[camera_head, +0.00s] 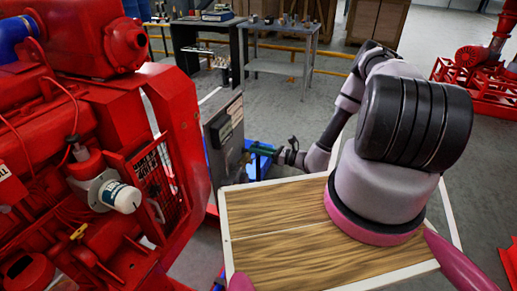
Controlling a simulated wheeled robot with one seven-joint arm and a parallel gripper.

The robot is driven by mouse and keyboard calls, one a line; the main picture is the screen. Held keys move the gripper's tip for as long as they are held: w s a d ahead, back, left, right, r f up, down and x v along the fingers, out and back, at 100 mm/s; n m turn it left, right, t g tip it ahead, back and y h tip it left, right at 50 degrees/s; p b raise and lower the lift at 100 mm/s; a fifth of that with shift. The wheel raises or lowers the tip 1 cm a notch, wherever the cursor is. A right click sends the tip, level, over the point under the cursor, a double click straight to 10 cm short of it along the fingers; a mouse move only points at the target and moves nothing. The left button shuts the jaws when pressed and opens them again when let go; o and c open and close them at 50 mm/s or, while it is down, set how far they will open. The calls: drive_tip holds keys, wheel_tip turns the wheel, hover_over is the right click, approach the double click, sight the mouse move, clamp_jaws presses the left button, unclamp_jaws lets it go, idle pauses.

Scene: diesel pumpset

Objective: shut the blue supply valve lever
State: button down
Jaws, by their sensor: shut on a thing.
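My gripper (281,155) is small in the head view, at the end of my arm, just right of the dark panel box. It is shut on a short green bar-like part (262,149) that sticks out towards it from the box side. Dark blue surfaces (264,168) show just below and behind this part. I cannot make out a separate blue valve lever, nor tell whether the held part belongs to it. The fingertips and the far end of the part are too small to see clearly.
The red diesel engine (95,140) fills the left side. A dark panel box (225,140) stands beside it. A wood-topped surface with a white rim (285,255) lies in front. Workbenches (285,68) and crates (378,18) stand behind. Red pump equipment (480,85) is at the right.

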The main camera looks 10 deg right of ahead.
drive_tip(key=shift+s+a+n, duration=0.15)
drive_tip(key=shift+s+n, duration=0.25)
drive_tip(key=shift+n, duration=0.2)
drive_tip(key=shift+f, duration=0.1)
drive_tip(key=c, duration=0.7)
unclamp_jaws()
drive_tip(key=v, duration=1)
drive_tip(key=shift+s+d, duration=0.25)
drive_tip(key=shift+d, duration=0.05)
